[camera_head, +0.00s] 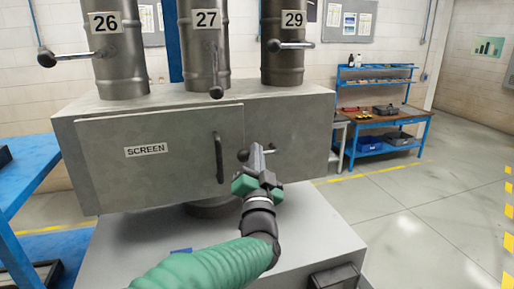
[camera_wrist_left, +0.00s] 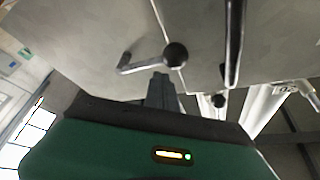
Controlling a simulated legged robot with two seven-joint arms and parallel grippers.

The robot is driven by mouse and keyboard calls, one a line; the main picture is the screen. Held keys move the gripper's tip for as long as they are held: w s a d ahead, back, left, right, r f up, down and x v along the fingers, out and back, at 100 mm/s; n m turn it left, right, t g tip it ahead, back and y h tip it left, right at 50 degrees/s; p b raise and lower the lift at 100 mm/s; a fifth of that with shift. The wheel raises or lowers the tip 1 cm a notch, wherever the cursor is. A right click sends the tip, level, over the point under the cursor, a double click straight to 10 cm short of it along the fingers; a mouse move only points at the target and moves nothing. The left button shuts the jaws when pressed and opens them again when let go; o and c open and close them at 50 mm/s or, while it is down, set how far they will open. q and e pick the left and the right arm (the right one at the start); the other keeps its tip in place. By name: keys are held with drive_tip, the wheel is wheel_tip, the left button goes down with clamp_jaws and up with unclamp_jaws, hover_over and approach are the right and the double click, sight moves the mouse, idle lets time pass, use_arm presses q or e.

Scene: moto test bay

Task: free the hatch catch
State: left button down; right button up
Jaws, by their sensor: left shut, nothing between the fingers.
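The grey hatch (camera_head: 165,165) labelled SCREEN is shut on the front of the metal box, with a vertical bar handle (camera_head: 219,158) near its right edge. The hatch catch (camera_head: 243,155) is a short lever with a dark ball knob, right of that handle. In the left wrist view, the catch's ball knob (camera_wrist_left: 175,55) lies at the door seam and its bent rod runs left. My left gripper (camera_head: 258,152) is shut and empty, its fingertips in front of the catch and partly hiding its rod. In the left wrist view, the fingertips (camera_wrist_left: 160,78) appear just below the knob; contact is unclear.
Three pipes numbered 26 (camera_head: 118,65), 27 (camera_head: 207,60) and 29 (camera_head: 284,60) rise from the box, each with a ball-ended lever. A blue rack (camera_head: 25,170) stands at left. A workbench (camera_head: 385,120) stands at back right. The floor at right is clear.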

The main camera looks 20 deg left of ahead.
use_arm(q)
wheel_tip(320, 180, down, 9)
drive_tip(key=w+d+n+g+y+b, duration=0.1)
drive_tip(key=n+g+y+b, duration=0.2)
drive_tip(key=n, duration=0.8)
drive_tip(key=w+d+n+g+y+b, duration=0.1)
drive_tip(key=n+g+y+b, duration=0.3)
drive_tip(key=n+y+b, duration=0.3)
drive_tip(key=n+b, duration=0.4)
drive_tip(key=b, duration=0.1)
drive_tip(key=shift+w+d+f+n+g, duration=0.15)
drive_tip(key=shift+w+d+n+g, duration=0.15)
drive_tip(key=shift+d+n, duration=0.1)
use_arm(e)
drive_tip(key=s+x, duration=0.3)
drive_tip(key=x, duration=1.2)
drive_tip(key=shift+a+f, duration=0.15)
drive_tip(key=shift+f, duration=0.2)
use_arm(q)
drive_tip(key=shift+f, duration=0.1)
drive_tip(key=shift+a, duration=0.1)
use_arm(e)
drive_tip(key=shift+r, duration=0.1)
